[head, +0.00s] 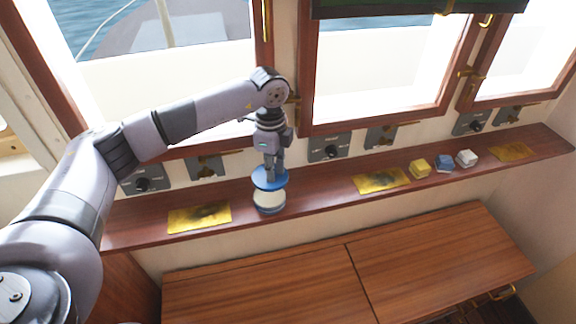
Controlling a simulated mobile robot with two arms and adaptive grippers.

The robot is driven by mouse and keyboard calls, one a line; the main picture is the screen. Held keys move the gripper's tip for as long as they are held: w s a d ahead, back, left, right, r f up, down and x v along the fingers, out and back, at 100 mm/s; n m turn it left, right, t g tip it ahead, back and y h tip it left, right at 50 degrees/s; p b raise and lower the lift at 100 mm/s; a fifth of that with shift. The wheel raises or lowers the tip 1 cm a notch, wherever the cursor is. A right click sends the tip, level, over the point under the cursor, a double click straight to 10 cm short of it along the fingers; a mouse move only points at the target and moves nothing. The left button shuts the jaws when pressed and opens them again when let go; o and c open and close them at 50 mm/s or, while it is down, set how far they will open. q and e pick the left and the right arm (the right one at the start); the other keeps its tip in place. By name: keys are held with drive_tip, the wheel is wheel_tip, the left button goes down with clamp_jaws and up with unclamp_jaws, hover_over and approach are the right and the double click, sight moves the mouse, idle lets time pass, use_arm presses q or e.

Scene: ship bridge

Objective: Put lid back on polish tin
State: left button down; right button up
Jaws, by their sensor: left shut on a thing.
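The polish tin (269,200), cream with a blue band at its base, stands upright on the wooden ledge below the windows. A round blue lid (258,181) is directly over its top and looks level. My left gripper (271,174) points down from above and is shut on the lid at its middle. From this angle I cannot tell whether the lid touches the tin's rim or is slightly above it. The lid hides the tin's opening. My right gripper is out of view.
Further right are yellow (420,168), blue (445,163) and white (466,158) blocks. A wooden cabinet (300,285) stands below.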

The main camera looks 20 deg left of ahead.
use_arm(q)
drive_tip(key=shift+a, duration=0.25)
drive_tip(key=shift+f+b, duration=0.3)
drive_tip(key=shift+f, duration=0.15)
drive_tip(key=shift+a+f, duration=0.1)
drive_tip(key=shift+f, duration=0.15)
drive_tip(key=shift+f+b, duration=0.3)
drive_tip(key=shift+b, duration=0.1)
wheel_tip(320, 180, down, 3)
drive_tip(key=shift+f+b, duration=0.2)
drive_tip(key=shift+b, duration=0.9)
drive_tip(key=shift+f+b, duration=0.35)
drive_tip(key=shift+f, duration=0.2)
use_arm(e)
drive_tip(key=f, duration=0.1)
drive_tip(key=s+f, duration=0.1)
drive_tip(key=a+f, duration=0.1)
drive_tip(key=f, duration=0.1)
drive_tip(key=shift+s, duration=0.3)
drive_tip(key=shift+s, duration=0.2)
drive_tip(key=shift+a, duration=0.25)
